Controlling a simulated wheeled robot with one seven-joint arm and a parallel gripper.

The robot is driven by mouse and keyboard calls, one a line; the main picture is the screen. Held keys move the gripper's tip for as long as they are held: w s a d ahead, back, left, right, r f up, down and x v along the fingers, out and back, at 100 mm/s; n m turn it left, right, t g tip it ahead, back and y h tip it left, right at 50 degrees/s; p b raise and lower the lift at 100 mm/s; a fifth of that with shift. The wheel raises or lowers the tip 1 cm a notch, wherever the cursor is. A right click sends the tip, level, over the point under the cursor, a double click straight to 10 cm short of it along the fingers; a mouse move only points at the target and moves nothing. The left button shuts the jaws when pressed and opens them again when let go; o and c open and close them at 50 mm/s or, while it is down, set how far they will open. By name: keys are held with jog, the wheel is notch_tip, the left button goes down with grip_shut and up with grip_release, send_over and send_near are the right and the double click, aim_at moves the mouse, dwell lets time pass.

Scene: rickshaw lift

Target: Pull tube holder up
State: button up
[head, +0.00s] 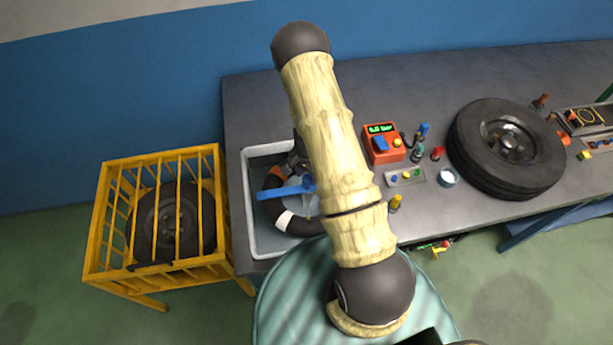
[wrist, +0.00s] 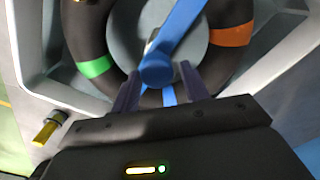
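The blue tube holder (head: 288,190) is a bar lying across a black inner tube (head: 272,208) in a grey tub (head: 252,222). In the wrist view the holder (wrist: 181,22) runs down from the top to a rounded blue end (wrist: 156,70). The tube (wrist: 86,40) has green and orange bands there. My gripper (wrist: 160,72) is open, with one finger on each side of the rounded end. Gaps show beside both fingers, and whether either touches is unclear. In the head view my arm hides most of the gripper and part of the holder.
A yellow cage (head: 150,160) with a tyre stands left of the tub. On the grey bench (head: 420,90), right of my arm, are an orange meter (head: 383,143), small tools and a big tyre (head: 507,148). The bench's back is clear.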

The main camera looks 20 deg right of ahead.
jog(key=shift+o, duration=1)
jog(key=shift+s, duration=0.25)
jog(key=shift+w, duration=0.1)
notch_tip(320, 180, up, 17)
jog(key=b, duration=0.2)
jog(key=shift+r+b, duration=0.2)
jog(key=shift+b, duration=0.2)
jog(key=shift+a, duration=0.1)
